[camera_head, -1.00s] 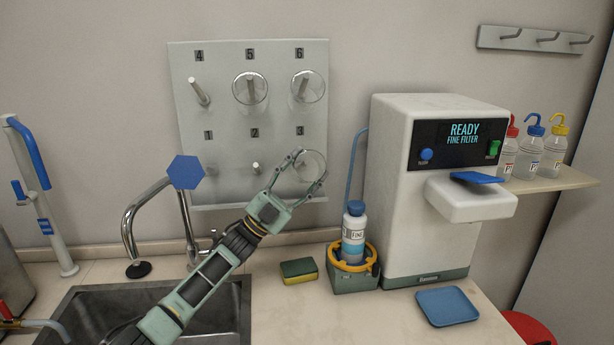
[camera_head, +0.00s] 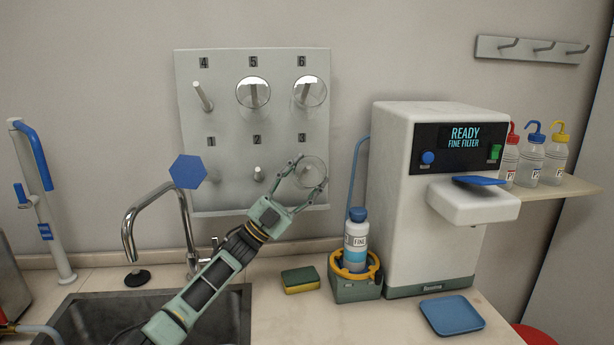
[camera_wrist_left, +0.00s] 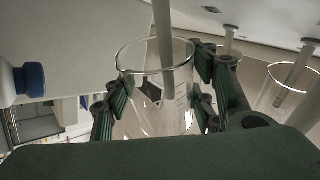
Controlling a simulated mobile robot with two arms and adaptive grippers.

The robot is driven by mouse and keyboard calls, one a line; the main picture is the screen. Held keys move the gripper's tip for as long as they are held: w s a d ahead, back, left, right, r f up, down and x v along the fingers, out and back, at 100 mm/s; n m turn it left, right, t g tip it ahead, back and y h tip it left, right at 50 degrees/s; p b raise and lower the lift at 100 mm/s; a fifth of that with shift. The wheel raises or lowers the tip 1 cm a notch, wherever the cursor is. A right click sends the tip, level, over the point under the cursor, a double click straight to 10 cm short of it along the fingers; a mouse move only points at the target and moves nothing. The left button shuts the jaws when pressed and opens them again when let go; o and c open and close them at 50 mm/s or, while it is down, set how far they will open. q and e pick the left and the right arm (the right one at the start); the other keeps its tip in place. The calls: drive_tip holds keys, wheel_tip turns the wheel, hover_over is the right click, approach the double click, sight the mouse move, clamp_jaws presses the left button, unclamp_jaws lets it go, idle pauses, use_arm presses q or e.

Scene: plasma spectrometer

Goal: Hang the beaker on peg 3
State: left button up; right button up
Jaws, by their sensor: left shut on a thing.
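My left gripper (camera_head: 308,172) is shut on a clear glass beaker (camera_head: 313,171), just below the number 3 on the grey peg board (camera_head: 227,120). In the left wrist view the beaker (camera_wrist_left: 150,108) lies between the two fingers, its rim towards the board. A grey peg (camera_wrist_left: 163,35) runs to the beaker's mouth and appears to reach inside it. In the head view peg 3 is hard to make out behind the glass and fingers. My right gripper is not in view.
Beakers hang on peg 5 (camera_head: 253,92) and peg 6 (camera_head: 310,92). Peg 4 (camera_head: 203,97) and peg 2 (camera_head: 258,173) are bare. A blue hexagon (camera_head: 188,172) covers part of the board's left edge. A white machine (camera_head: 395,185) and a blue-capped bottle (camera_head: 356,240) stand right of the board.

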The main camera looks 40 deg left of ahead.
use_arm(q)
drive_tip(key=shift+a+r+y, duration=0.3)
drive_tip(key=shift+a+r, duration=0.05)
drive_tip(key=o, duration=1.3)
drive_tip(key=shift+r, duration=0.1)
drive_tip(key=shift+s+f, duration=0.1)
drive_tip(key=shift+f, duration=0.15)
drive_tip(key=shift+d+f+v, duration=0.15)
drive_tip(key=shift+v, duration=2.85)
drive_tip(key=shift+d+f+v, duration=0.15)
drive_tip(key=shift+v, duration=2.9)
